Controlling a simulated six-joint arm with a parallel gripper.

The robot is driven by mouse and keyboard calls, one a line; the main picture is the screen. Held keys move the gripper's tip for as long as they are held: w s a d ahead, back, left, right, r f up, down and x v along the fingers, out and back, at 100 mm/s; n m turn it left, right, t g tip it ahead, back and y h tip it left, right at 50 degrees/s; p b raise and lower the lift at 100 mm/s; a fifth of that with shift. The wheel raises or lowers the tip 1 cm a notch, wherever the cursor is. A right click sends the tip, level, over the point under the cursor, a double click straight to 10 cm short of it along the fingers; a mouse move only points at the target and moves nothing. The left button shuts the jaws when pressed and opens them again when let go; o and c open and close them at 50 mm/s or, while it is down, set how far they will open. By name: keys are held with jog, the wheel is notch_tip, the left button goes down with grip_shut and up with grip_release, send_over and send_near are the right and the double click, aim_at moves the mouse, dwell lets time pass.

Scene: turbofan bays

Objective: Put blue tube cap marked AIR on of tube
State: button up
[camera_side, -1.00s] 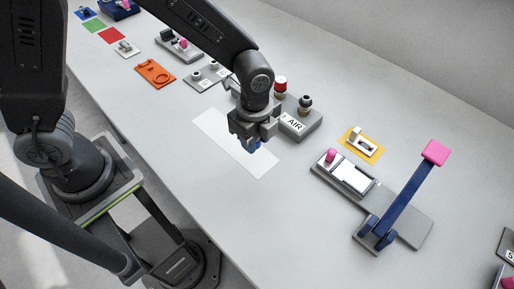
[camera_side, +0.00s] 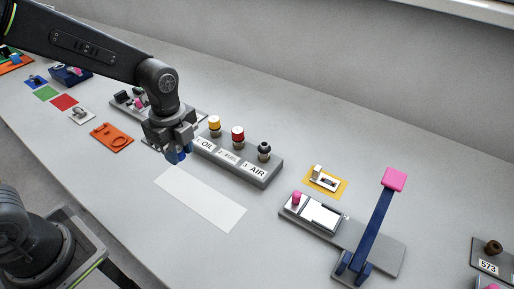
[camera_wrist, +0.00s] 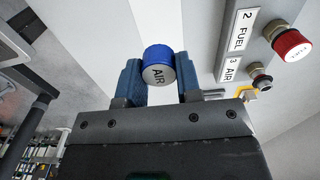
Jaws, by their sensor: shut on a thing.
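My gripper (camera_side: 176,155) is shut on the blue cap (camera_wrist: 157,66). The wrist view shows the cap between two blue fingers, its AIR-marked face toward the camera. In the side view the cap is hard to tell from the fingers. The gripper hangs above the table, near the OIL end of the grey tube block (camera_side: 262,182). The uncapped dark AIR tube (camera_side: 264,150) stands upright at the block's right end. It shows at the right in the wrist view (camera_wrist: 262,81), apart from the cap.
A yellow cap (camera_side: 214,123) sits on the OIL tube and a red cap (camera_side: 238,134) on the FUEL tube. A white strip (camera_side: 200,200) lies before the block. A lever device (camera_side: 372,222) and yellow plate (camera_side: 326,182) stand right; an orange plate (camera_side: 111,137) lies left.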

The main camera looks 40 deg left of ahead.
dwell(0.3)
jog(key=w+d+r, duration=0.2)
jog(key=w+d, duration=0.3)
jog(key=w, duration=0.4)
notch_tip(320, 180, up, 2)
send_over(266, 145)
jog(key=shift+a+r, duration=0.1)
jog(key=shift+r, duration=0.05)
jog(key=shift+f, duration=2.85)
jog(key=shift+f, duration=1.25)
jog(key=o, duration=1.4)
jog(key=shift+r, duration=0.15)
jog(key=shift+r, duration=3.4)
